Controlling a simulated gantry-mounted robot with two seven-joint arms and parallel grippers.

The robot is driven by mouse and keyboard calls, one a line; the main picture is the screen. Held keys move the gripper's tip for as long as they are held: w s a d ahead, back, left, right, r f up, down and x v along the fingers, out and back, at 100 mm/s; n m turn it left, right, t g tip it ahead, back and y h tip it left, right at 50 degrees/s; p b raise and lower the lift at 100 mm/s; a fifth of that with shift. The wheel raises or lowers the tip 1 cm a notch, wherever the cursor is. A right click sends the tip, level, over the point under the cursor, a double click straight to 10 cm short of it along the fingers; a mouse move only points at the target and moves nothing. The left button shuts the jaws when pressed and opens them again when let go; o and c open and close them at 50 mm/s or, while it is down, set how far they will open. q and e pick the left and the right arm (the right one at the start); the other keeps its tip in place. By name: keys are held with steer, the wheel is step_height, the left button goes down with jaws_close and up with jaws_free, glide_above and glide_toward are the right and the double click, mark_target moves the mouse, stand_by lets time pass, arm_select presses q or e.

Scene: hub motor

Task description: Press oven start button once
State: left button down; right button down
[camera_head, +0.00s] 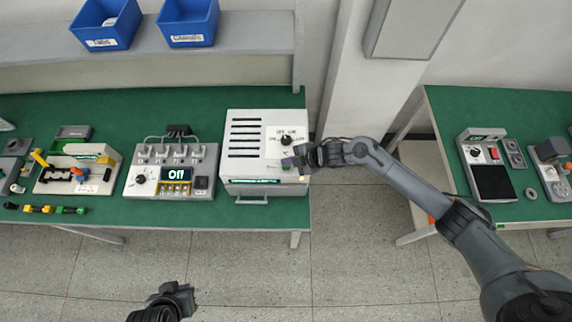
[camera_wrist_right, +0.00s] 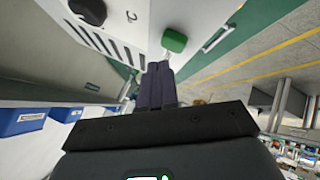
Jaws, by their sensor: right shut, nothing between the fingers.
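In the right wrist view, the green start button (camera_wrist_right: 174,40) sticks out of the white oven face, close to the fingertips. My right gripper (camera_head: 289,163) is shut and empty at the oven's right side; its fingertips (camera_wrist_right: 160,68) show just short of or at the button, and contact cannot be told. In the head view the gripper hides the button. My left gripper (camera_head: 178,289) is low, away from the bench.
A grey unit with an "Off" display (camera_head: 178,174) stands left of the oven. Further left is a device with coloured parts (camera_head: 78,170). Blue bins (camera_head: 188,25) sit on the shelf above. Another green bench (camera_head: 440,110) is on the right, with open floor between.

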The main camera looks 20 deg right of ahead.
steer(key=shift+r+p, duration=2)
steer(key=shift+r, duration=0.4)
